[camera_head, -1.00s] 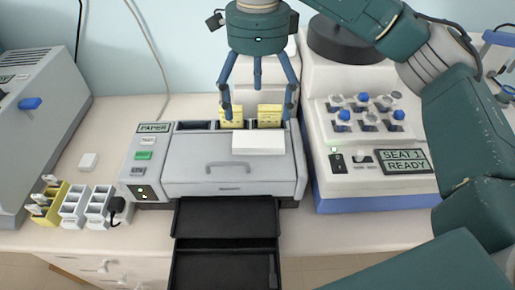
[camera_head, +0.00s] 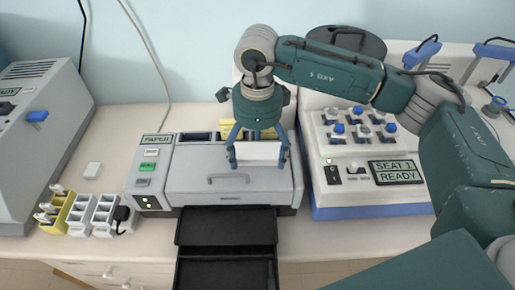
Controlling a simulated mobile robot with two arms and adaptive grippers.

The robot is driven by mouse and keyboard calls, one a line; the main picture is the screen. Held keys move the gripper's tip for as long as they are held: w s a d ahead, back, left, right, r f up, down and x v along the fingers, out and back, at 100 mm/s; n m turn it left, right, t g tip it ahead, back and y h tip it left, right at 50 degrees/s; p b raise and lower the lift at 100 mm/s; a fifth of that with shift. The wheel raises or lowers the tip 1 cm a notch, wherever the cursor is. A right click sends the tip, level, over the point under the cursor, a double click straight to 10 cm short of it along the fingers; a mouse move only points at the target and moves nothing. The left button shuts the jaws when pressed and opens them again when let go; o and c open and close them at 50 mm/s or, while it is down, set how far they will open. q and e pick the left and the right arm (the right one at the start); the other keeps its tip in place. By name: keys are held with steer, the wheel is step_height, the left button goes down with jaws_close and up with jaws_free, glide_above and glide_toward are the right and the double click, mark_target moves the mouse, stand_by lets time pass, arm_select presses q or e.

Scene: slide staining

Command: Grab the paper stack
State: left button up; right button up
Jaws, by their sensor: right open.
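The paper stack (camera_head: 257,151) is a white block on top of the grey machine (camera_head: 196,180), near its back middle. My right gripper (camera_head: 258,163) comes down over the stack, pointing downward. Its fingers are open, one at the left end and one at the right end of the stack. I cannot tell whether they touch it. My left gripper is not in view.
Yellow pieces (camera_head: 225,124) stand in the machine's back slots, partly hidden by my gripper. A black open tray (camera_head: 226,226) juts out in front. A white device with blue knobs (camera_head: 330,198) stands close on the right. Small racks (camera_head: 77,212) sit at the left.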

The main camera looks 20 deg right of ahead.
steer(key=c, duration=1.4)
steer(key=shift+o, duration=0.2)
steer(key=shift+r, duration=0.1)
